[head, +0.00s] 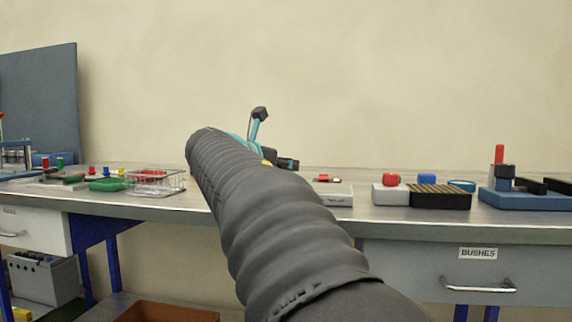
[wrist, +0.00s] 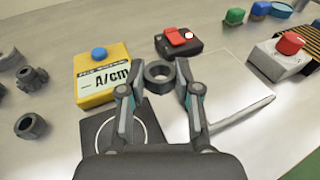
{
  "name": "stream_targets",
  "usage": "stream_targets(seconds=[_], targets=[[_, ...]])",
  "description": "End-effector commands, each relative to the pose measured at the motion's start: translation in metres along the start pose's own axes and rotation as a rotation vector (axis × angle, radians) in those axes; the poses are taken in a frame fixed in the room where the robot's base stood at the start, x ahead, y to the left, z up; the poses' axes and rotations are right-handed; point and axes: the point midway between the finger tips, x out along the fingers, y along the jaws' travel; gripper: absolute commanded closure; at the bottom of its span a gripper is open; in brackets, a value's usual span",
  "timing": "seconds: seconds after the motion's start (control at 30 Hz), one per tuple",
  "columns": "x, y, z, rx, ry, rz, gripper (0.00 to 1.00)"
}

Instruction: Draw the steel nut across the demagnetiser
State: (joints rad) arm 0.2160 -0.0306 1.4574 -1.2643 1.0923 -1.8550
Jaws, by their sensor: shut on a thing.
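A dark grey steel nut (wrist: 158,88), ring-shaped with an open hole, sits between the fingertips of my gripper (wrist: 157,78) in the wrist view. My gripper is shut on it. A black block with yellow stripes (wrist: 290,40) and a grey box with a red knob (wrist: 277,60) stand together at the right of the wrist view, apart from the nut; they look like the demagnetiser. The striped block also shows in the head view (head: 440,197), beside the red-knobbed box (head: 391,194). In the head view my arm hides the nut and most of my gripper.
A yellow meter marked A/cm (wrist: 100,72) stands left of the nut, and a black box with a red switch (wrist: 178,42) behind it. A dark pad with a white circle (wrist: 95,132) lies in front. Loose dark nuts (wrist: 31,126) lie at left. A wire basket (head: 157,183) stands farther left.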

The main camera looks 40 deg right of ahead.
Motion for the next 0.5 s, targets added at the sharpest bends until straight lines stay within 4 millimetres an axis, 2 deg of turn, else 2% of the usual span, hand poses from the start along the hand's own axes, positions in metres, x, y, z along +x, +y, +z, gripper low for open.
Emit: stream_targets(seconds=[0.5], targets=[[-0.004,-0.001,0.021,0.0,-0.001,-0.001,1.0]])
